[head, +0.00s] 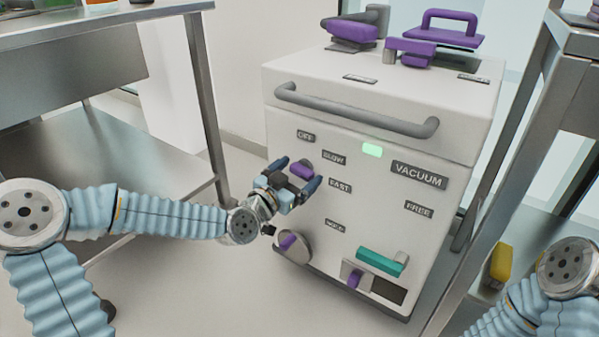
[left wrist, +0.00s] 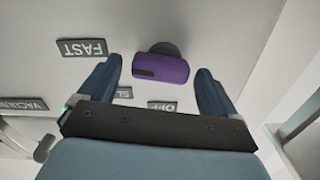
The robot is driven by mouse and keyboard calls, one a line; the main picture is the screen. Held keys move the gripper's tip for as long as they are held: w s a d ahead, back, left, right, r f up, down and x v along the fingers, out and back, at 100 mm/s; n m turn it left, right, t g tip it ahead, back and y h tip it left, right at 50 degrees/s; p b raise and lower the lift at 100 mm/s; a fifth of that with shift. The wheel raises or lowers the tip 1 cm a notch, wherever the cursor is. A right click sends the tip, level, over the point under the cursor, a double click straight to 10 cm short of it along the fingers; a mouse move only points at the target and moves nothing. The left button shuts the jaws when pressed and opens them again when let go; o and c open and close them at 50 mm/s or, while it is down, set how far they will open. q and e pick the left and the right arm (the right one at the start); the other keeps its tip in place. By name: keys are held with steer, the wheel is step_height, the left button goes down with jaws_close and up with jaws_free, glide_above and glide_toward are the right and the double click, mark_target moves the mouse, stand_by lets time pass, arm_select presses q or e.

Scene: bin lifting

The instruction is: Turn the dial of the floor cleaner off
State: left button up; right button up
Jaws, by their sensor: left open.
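The floor cleaner (head: 370,190) is a white box-shaped machine with a grey handle. Its purple dial (head: 302,170) sits on the front face near the labels OFF (head: 306,136), SLOW (head: 334,158) and FAST (head: 340,186). A green light (head: 372,150) glows on the front. My left gripper (head: 298,176) is open at the dial, one finger on each side. In the left wrist view the dial (left wrist: 162,68) lies between the spread fingertips, apart from both. My right gripper is outside the frames; only part of my right arm shows.
A metal table (head: 205,90) stands at the left and a metal rack (head: 505,180) at the right of the cleaner. A teal lever (head: 380,262) and a lower purple knob (head: 288,241) are on the cleaner's front. A yellow object (head: 501,262) sits on the rack's low shelf.

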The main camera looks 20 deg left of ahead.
arm_select(q)
steer(key=shift+c, duration=0.4)
steer(key=c, duration=1)
